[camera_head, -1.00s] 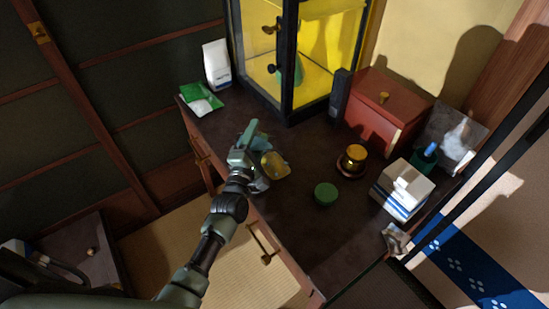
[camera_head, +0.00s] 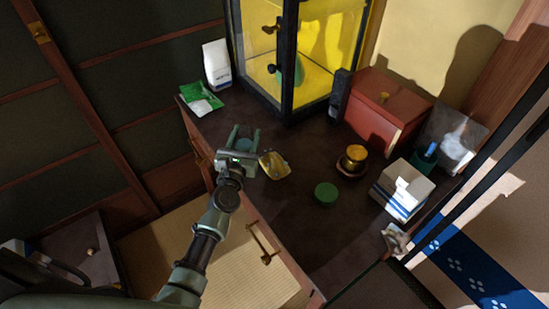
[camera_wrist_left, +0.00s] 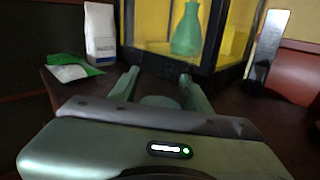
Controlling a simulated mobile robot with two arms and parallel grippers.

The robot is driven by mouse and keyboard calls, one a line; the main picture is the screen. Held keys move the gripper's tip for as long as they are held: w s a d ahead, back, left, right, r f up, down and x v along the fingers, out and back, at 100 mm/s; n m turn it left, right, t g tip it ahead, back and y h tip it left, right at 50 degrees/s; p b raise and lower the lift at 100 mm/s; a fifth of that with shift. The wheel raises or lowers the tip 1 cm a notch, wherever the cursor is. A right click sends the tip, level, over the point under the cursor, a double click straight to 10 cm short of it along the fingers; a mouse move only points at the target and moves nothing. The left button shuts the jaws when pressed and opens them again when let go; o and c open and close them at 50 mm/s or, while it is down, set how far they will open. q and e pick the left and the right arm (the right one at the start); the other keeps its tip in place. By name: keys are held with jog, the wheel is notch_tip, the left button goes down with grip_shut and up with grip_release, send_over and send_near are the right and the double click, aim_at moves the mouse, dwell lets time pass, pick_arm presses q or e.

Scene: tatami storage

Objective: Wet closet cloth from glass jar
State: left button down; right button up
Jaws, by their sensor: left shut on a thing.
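My left gripper (camera_head: 244,141) is over the left front edge of the dark cabinet top, its two fingers pointing away from me. It is shut on a round, bluish-green thing (camera_head: 243,146), probably the glass jar. That thing shows only dimly between the fingers in the left wrist view (camera_wrist_left: 160,101). A yellow, cloth-like thing (camera_head: 274,166) lies on the top just right of the gripper; I cannot tell whether it is the closet cloth. A round green lid-like disc (camera_head: 326,193) lies farther right. My right gripper is out of view.
A glass-sided yellow case (camera_head: 284,62) stands behind. A white pack (camera_head: 216,64) and green packet (camera_head: 201,98) are at back left. An amber pot (camera_head: 354,157), red box (camera_head: 386,108) and white-blue stack (camera_head: 403,188) are to the right. The front middle is clear.

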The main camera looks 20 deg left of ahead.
aim_at(244, 129)
pick_arm(q)
jog(key=shift+a+f+n, duration=0.15)
jog(key=shift+a+n, duration=0.15)
jog(key=shift+n, duration=0.4)
notch_tip(244, 129, up, 6)
jog(key=p, duration=0.6)
